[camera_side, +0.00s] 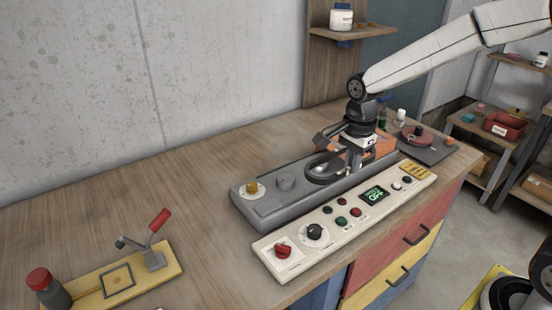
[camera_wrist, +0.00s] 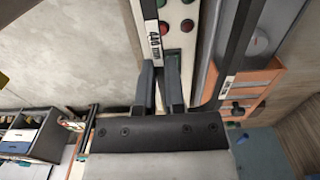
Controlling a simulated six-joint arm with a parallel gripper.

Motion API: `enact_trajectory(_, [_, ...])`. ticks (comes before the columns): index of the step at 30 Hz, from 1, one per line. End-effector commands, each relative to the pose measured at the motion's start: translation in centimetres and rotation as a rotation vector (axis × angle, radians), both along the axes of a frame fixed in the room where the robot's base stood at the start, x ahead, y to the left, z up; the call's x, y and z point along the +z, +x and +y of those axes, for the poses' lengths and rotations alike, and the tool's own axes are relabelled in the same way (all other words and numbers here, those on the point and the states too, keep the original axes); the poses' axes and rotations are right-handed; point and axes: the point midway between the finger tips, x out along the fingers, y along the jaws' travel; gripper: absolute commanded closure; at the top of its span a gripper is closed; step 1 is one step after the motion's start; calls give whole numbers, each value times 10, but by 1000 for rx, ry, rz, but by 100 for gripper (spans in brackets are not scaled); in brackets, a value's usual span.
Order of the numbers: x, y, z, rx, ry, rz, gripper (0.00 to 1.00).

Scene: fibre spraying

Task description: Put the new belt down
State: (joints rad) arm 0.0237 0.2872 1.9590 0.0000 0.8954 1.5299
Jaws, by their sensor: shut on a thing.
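The new belt (camera_side: 325,180) is a black loop in the side view. It hangs at my gripper (camera_side: 346,152), low over the grey machine bed (camera_side: 262,208). In the wrist view my gripper (camera_wrist: 160,80) is shut on the belt, with one black strand (camera_wrist: 152,14) running between the fingers. The other strand (camera_wrist: 242,40) runs to the right of the fingers. A white "440 mm" label sits on the belt near the fingers. I cannot tell whether the loop touches the bed.
A cream control panel (camera_side: 300,232) with knobs, buttons and a green display lies in front of the bed. An orange bin (camera_side: 386,143) stands close behind my gripper. A yellow board (camera_side: 165,262) with a red-handled clamp is at left. The wooden bench (camera_side: 130,215) is mostly clear left of the bed.

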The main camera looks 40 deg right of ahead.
Motion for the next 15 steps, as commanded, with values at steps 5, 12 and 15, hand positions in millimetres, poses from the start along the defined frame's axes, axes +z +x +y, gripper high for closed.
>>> enact_trajectory(5, [-3,5,18,90,0,-1,100])
enact_trajectory(12, [-14,13,71,355,0,0,100])
enact_trajectory(15, [-19,14,100,501,1,-1,100])
